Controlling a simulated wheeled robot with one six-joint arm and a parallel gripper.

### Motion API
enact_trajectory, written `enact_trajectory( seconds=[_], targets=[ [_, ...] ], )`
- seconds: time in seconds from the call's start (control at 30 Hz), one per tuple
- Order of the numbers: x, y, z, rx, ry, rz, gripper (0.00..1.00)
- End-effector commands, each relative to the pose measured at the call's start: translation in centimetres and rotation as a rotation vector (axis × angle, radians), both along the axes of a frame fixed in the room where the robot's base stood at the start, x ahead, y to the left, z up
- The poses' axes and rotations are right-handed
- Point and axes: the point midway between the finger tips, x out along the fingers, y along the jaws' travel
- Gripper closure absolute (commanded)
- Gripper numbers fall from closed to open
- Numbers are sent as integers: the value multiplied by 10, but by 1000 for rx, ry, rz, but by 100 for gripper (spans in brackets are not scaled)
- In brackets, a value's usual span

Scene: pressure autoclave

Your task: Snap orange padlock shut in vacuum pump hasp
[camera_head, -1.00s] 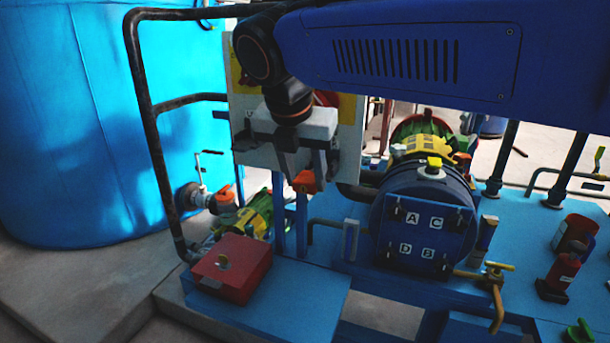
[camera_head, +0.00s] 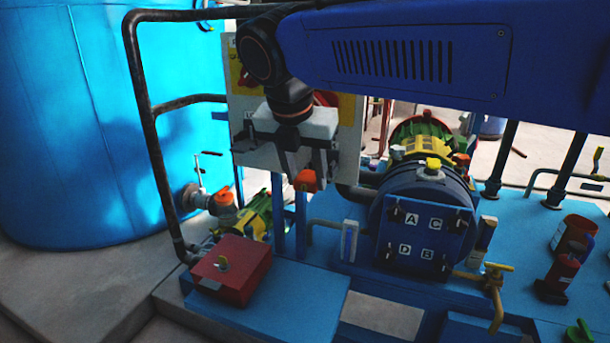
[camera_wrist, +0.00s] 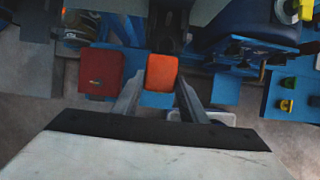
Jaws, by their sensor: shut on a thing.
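The orange padlock (camera_head: 306,180) is between the fingertips of my gripper (camera_head: 307,170), which is shut on it. It hangs in the air in front of the grey panel, left of the round blue vessel. In the wrist view the padlock (camera_wrist: 161,73) sits between the two fingers of my gripper (camera_wrist: 160,85), its orange body facing the camera. Its shackle is not clearly visible. I cannot make out the vacuum pump hasp in either view.
A red box (camera_head: 232,268) stands on the blue skid at lower left. The blue vessel (camera_head: 420,215) with lettered front is right of my gripper. A black pipe rail (camera_head: 150,130) rises at left by the large blue tank (camera_head: 85,120). The grey panel (camera_head: 350,130) is behind my gripper.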

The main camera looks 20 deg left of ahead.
Motion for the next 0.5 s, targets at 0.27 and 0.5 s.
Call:
enact_trajectory(
  seconds=[0.27, 0.5],
  targets=[
    [5, 0, 0, 0, 0, 0, 91],
    [9, -1, 0, 0, 0, 0, 91]
  ],
)
